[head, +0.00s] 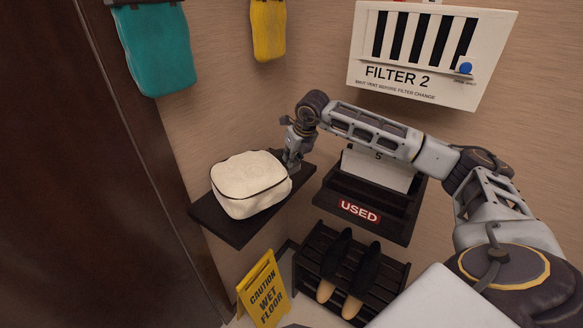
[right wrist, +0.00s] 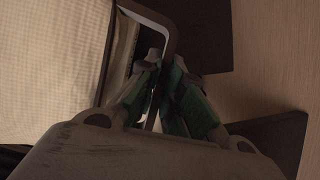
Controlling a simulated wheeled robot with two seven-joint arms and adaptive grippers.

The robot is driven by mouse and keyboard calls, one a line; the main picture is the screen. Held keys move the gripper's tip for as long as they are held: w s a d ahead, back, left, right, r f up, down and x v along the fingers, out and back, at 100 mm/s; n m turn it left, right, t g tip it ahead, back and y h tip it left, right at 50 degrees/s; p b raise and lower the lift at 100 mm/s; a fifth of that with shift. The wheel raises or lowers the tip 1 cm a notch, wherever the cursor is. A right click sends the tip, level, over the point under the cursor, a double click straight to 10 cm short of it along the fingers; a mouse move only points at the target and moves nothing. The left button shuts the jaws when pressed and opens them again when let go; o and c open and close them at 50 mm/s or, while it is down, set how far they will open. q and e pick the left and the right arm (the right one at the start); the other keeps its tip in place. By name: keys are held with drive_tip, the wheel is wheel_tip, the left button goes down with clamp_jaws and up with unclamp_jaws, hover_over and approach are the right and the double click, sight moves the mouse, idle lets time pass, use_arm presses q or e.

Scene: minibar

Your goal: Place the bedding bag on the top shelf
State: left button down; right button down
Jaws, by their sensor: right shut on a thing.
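The bedding bag (head: 250,182), cream with dark piping, sits on a dark wall shelf (head: 236,229) in the left middle of the head view. My right gripper (head: 292,160) points down at the bag's right end. In the right wrist view the bag (right wrist: 55,65) fills the left side, and a bent grey handle (right wrist: 163,18) runs from it down between the fingers. The right gripper (right wrist: 164,72) is shut on this handle. The fingers hide part of the handle. My left gripper is not in view.
A dark tray marked USED (head: 366,212) is fixed to the wall right of the shelf. A shoe rack (head: 383,284) and a yellow wet floor sign (head: 263,290) stand below. Teal (head: 158,50) and yellow (head: 268,30) cloths hang above. A FILTER 2 panel (head: 492,42) is at upper right.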

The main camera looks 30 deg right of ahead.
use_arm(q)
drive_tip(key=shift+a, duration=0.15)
use_arm(e)
drive_tip(key=shift+f, duration=0.65)
wheel_tip(320, 180, down, 2)
drive_tip(key=shift+f+p, duration=0.1)
drive_tip(key=shift+p, duration=0.2)
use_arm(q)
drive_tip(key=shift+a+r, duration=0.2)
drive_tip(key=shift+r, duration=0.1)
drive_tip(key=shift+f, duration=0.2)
use_arm(e)
drive_tip(key=shift+f, duration=0.2)
drive_tip(key=c, duration=1.6)
unclamp_jaws()
drive_tip(key=shift+o, duration=0.2)
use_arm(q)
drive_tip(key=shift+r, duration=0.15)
